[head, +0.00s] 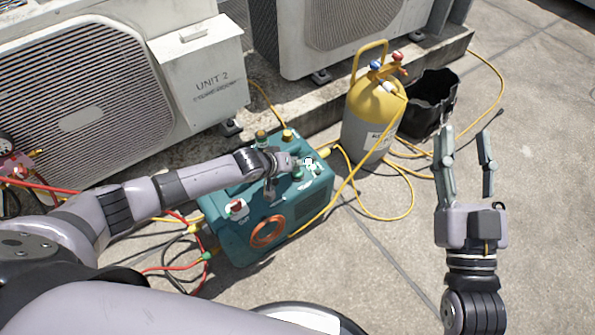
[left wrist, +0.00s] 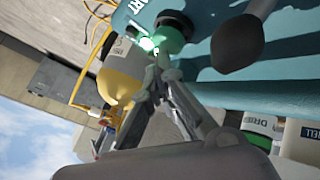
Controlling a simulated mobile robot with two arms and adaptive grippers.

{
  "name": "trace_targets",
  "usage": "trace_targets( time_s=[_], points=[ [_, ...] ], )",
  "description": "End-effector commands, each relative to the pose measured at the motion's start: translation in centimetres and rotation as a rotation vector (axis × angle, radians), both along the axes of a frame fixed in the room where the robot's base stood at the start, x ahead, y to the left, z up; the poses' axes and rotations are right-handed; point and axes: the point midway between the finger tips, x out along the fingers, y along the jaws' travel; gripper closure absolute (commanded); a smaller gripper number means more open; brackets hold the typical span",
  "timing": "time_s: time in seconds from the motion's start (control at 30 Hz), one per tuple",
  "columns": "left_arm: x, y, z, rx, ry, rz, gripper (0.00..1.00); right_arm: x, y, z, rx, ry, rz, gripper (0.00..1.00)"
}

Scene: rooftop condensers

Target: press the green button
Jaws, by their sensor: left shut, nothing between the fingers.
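The green button (left wrist: 174,32) shows in the left wrist view on the teal machine (head: 225,222), beside white lettering ending in "ART". A small bright green glow (left wrist: 148,44) shows next to it. My left gripper (head: 300,162) is over the top of the machine, shut and empty. In the left wrist view its fingertips (left wrist: 158,60) are close to the button's edge and the glow; I cannot tell if they touch. In the head view the gripper partly hides this area.
A yellow and grey gas cylinder (head: 371,115) stands right of the machine, with a black bucket (head: 428,103) behind it. Yellow hoses (head: 375,214) loop over the floor. A condenser unit (head: 85,105) stands behind. A dark knob (left wrist: 240,43) sits near the green button.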

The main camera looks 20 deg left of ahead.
Motion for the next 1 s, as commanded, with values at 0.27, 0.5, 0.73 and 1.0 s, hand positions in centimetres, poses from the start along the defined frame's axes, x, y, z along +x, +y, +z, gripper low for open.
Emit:
trace_targets(
  time_s=[0.27,0.5,0.73,1.0],
  points=[
    [0.00,-0.03,-0.03,-0.001,0.000,-0.001,1.00,0.00,0.05,-0.04,0.000,0.001,0.001,0.60],
    [-0.01,-0.04,-0.16,-0.001,0.000,-0.001,1.00,-0.10,0.10,0.14,0.004,-0.011,0.003,0.60],
    [-0.02,-0.05,-0.27,-0.001,0.000,-0.001,1.00,-0.24,0.11,0.51,0.010,-0.031,0.004,0.60],
    [-0.02,-0.06,-0.40,-0.001,0.000,-0.001,1.00,-0.33,0.11,0.74,0.013,-0.045,0.005,0.60]
  ],
)
